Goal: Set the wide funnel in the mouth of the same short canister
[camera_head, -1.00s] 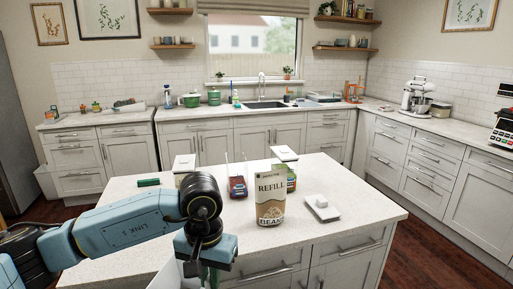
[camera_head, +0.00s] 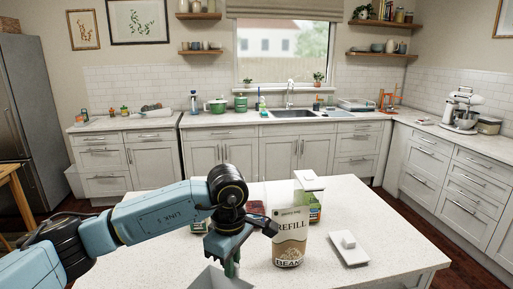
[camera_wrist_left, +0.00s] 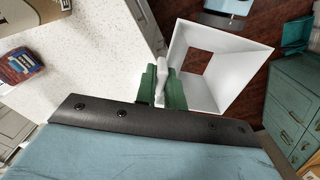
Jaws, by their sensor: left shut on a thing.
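My left gripper (camera_head: 232,264) is shut on the white wide funnel (camera_head: 212,281), near the front edge of the island. In the left wrist view the green fingers (camera_wrist_left: 160,86) pinch the white tab of the funnel (camera_wrist_left: 231,52). The funnel is a square, sloping piece with a square hole, and it hangs beyond the counter edge over the floor, apart from any canister. A white-topped container with a green label (camera_head: 316,213) stands behind the bag; I cannot tell whether it is the short canister. My arm hides part of the island top. My right gripper is not in view.
A beige refill bag of beans (camera_head: 290,240) stands upright right of my gripper. A white dish with a small block (camera_head: 349,250) lies right of it. A dark red item (camera_wrist_left: 20,63) is on the island (camera_head: 395,251), whose right part is clear.

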